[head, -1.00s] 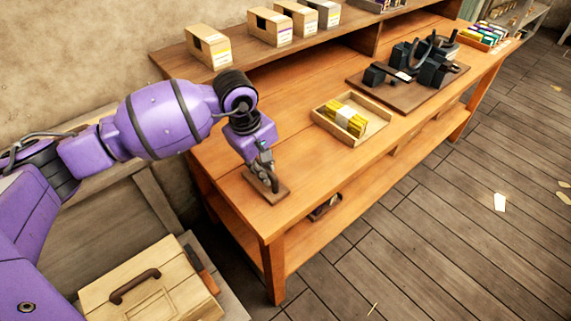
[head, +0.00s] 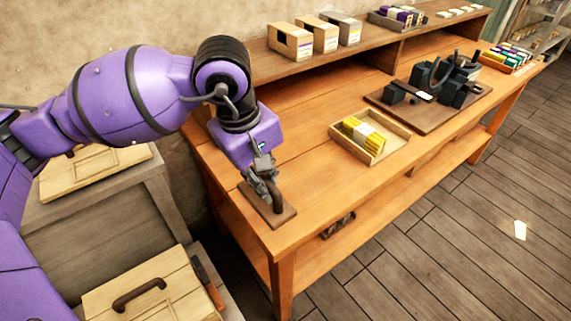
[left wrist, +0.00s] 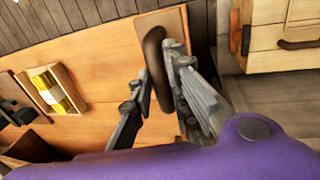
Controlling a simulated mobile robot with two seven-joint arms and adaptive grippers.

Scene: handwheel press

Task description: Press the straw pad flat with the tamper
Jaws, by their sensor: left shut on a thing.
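The tamper is a flat brown wooden board (head: 283,218) with a dark arched handle (head: 278,196), at the near left end of the workbench. My left gripper (head: 267,186) is shut on the handle from above. In the left wrist view the fingers (left wrist: 158,88) are on either side of the dark handle (left wrist: 152,50), over the board (left wrist: 178,22). The board appears to rest on the bench top. A yellow bundle with a white band (head: 364,132) lies in a shallow wooden tray to the right; I cannot tell whether it is the straw pad. My right gripper is out of view.
The workbench (head: 325,185) is clear between the tamper and the tray (head: 392,150). Farther right, a dark handwheel press (head: 445,80) stands on a brown base. Cartons (head: 290,42) line the back shelf. A handled wooden box (head: 150,295) stands lower left.

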